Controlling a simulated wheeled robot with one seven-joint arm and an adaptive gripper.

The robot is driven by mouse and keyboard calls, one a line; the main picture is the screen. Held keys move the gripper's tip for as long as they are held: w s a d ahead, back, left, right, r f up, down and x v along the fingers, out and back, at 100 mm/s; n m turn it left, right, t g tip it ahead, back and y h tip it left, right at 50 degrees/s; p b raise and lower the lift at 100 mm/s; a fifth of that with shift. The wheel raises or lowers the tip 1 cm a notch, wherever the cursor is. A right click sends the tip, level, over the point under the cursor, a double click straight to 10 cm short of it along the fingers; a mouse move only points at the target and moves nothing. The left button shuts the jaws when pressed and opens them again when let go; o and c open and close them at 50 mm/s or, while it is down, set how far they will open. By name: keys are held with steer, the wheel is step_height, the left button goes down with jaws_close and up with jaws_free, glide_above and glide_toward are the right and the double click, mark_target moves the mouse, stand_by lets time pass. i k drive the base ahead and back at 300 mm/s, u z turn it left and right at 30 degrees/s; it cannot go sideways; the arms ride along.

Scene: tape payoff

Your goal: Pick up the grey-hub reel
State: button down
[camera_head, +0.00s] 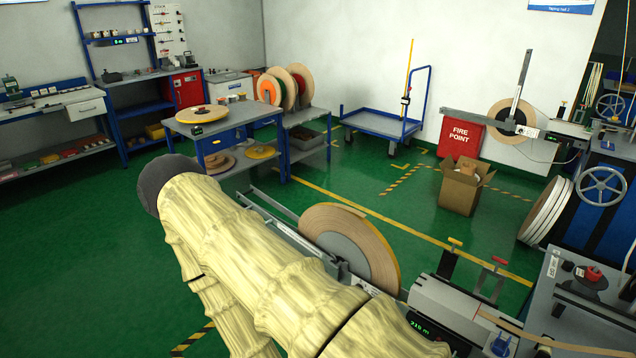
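A large reel with a grey hub (345,250), a wide tan band and a yellow rim stands upright at the payoff machine, just right of my arm. Its lower part is hidden by the machine frame and my arm. My gripper is not visible.
A work table (228,112) holds a flat yellow reel (203,113); more reels stand on a rack (310,116) beside it. A blue cart (380,122), an open cardboard box (460,192) and white-sided reels (546,212) stand farther right. Green floor is clear at left and centre.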

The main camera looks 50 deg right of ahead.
mark_target(340, 232)
steer(key=u, duration=0.2)
steer(key=i, duration=0.5)
steer(key=z, duration=2.2)
